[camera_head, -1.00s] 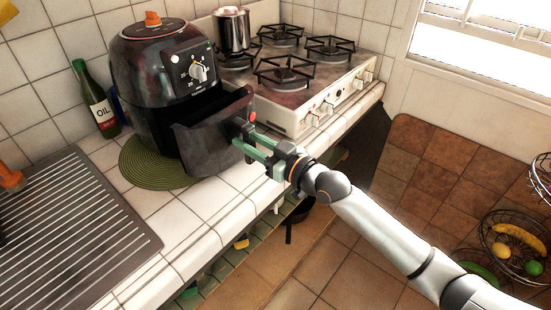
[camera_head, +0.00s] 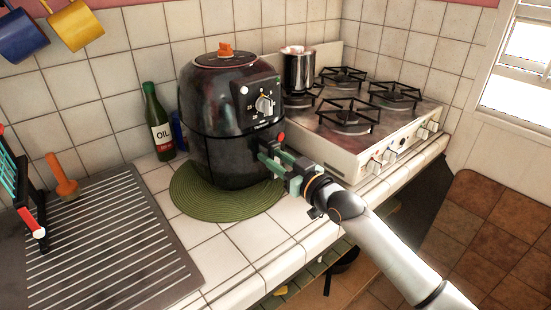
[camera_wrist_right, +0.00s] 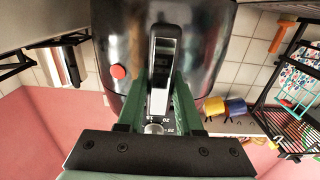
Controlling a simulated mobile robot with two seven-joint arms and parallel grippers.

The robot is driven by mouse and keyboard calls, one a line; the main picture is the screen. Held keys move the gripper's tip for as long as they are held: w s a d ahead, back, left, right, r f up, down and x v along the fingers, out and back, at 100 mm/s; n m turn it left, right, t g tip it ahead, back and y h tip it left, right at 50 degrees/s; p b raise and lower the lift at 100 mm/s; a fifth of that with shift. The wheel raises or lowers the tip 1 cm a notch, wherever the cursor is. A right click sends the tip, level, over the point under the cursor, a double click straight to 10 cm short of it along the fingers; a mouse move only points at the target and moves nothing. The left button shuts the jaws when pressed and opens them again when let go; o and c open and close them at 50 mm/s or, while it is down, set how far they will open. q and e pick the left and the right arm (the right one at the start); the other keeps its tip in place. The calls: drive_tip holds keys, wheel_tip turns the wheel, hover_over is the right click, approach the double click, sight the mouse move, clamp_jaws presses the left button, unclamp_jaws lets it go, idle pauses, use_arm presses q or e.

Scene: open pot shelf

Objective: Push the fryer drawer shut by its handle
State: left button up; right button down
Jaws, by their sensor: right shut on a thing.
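The black fryer (camera_head: 228,100) stands upright on a round green mat (camera_head: 190,200) on the tiled counter. Its drawer (camera_head: 222,165) sits inside the body, its front looking about flush; any thin gap is too small to tell. My right gripper (camera_head: 268,154) is at the drawer's front, its green fingers shut around the handle. In the right wrist view the handle (camera_wrist_right: 163,72), dark with a pale face, stands between the fingers of the gripper (camera_wrist_right: 160,90). In the head view the fingers mostly hide the handle. My left gripper is not in view.
A stove (camera_head: 350,150) with a metal pot (camera_head: 298,72) stands close to the right of the fryer. An oil bottle (camera_head: 158,125) stands behind left. A ridged drainboard (camera_head: 110,245) lies at the left. The counter's front strip is bare.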

drive_tip(key=shift+r, duration=0.25)
drive_tip(key=c, duration=1)
unclamp_jaws()
drive_tip(key=shift+a, duration=0.1)
drive_tip(key=o, duration=0.3)
drive_tip(key=shift+w+a+f, duration=0.15)
drive_tip(key=shift+w+f, duration=0.05)
drive_tip(key=shift+w, duration=0.05)
drive_tip(key=shift+o, duration=0.7)
drive_tip(key=shift+s, duration=0.1)
drive_tip(key=shift+s+d+f, duration=0.1)
drive_tip(key=shift+s+d, duration=0.3)
drive_tip(key=shift+d, duration=0.05)
drive_tip(key=v, duration=1.1)
drive_tip(key=shift+s, duration=0.15)
